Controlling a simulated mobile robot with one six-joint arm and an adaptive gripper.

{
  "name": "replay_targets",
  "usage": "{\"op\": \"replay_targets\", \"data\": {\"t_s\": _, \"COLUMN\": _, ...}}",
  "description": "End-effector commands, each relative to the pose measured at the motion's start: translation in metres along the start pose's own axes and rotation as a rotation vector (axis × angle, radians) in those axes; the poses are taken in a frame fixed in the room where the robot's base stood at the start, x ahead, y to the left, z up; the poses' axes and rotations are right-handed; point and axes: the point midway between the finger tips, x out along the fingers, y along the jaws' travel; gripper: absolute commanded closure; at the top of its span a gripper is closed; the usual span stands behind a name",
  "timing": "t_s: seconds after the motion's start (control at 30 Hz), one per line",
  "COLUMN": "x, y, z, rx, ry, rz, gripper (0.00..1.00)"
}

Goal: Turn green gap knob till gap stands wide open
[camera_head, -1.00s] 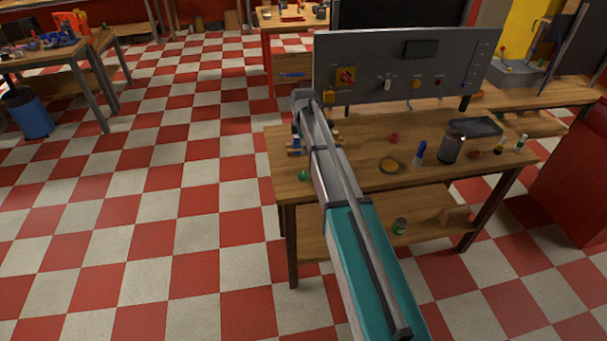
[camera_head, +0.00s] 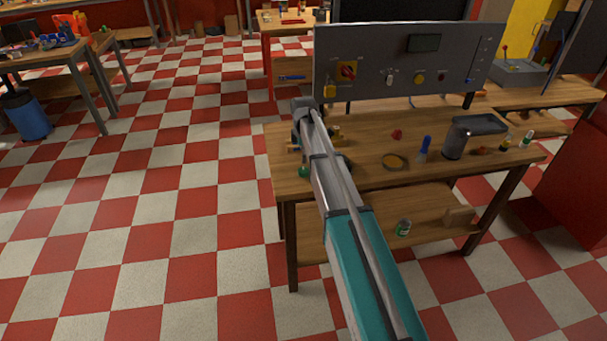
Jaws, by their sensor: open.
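A small round green piece (camera_head: 304,171) shows at the front left of the wooden workbench (camera_head: 300,190), just left of my arm. It may be the green gap knob; it is too small to be sure. Beside it, bits of a wooden, blue and yellow fixture (camera_head: 293,149) show on both sides of my arm, which hides most of it. How wide the gap stands cannot be seen. My arm reaches over the bench's left end, and its grey far end stands above the fixture. My gripper is hidden behind the arm.
A grey control panel (camera_head: 380,80) with a red knob stands behind the bench. A dark cup (camera_head: 455,143), a blue-topped bottle (camera_head: 424,148), a round yellowish dish (camera_head: 395,161) and a tray (camera_head: 481,124) stand to the right. The checkered floor at left is clear.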

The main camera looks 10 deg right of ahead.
Motion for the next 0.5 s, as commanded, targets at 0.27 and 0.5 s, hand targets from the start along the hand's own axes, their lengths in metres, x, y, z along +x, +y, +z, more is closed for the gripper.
{"op": "replay_targets", "data": {"t_s": 0.27, "x": 0.026, "y": 0.000, "z": 0.000, "rx": 0.000, "ry": 0.000, "rz": 0.000, "gripper": 0.05}}
{"op": "replay_targets", "data": {"t_s": 0.5, "x": 0.044, "y": 0.000, "z": 0.000, "rx": 0.000, "ry": 0.000, "rz": 0.000, "gripper": 0.05}}
